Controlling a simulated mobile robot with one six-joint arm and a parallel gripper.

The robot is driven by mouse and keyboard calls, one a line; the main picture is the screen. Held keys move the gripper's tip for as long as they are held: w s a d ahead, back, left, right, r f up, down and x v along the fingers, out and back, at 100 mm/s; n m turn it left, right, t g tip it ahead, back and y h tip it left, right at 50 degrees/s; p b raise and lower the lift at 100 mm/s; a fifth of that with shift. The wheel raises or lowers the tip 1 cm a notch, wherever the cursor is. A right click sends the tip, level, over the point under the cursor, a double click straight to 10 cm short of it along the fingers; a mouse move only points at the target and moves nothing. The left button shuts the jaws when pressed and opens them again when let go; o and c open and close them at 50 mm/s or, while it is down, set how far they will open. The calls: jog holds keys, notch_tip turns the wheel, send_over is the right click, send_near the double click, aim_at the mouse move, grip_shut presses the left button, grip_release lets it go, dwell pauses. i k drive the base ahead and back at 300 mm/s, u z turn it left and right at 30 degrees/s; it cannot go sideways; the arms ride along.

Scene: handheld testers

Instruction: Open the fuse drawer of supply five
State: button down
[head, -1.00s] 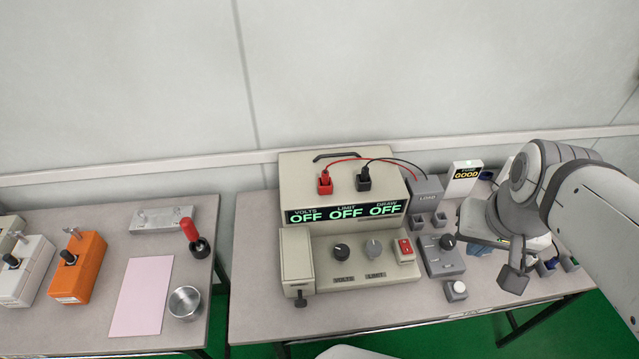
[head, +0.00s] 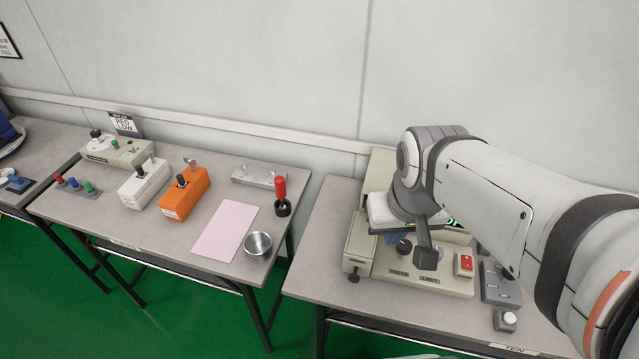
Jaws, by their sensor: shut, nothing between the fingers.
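A beige power supply (head: 381,170) stands on the right table, largely hidden behind my arm. No number five is readable on it. At its left front is a long beige block (head: 362,238) with a small dark knob (head: 355,276) low on its front end. I cannot tell for sure that this is the fuse drawer; it shows no visible gap. My gripper (head: 427,258) is shut and empty, and in the picture it overlaps the supply's front panel, right of the block. Its display is mostly hidden.
A red rocker switch (head: 464,264) and a dark dial (head: 404,247) sit on the front panel. A grey box (head: 500,285) stands to the right. The left table holds a metal cup (head: 258,246), a pink sheet (head: 226,231) and an orange box (head: 186,194). A gap separates the tables.

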aim_at(357, 266)
jog(key=u, duration=0.2)
jog(key=k, duration=1.7)
jog(key=z, duration=0.6)
jog(key=i, duration=1)
jog(key=z, duration=0.1)
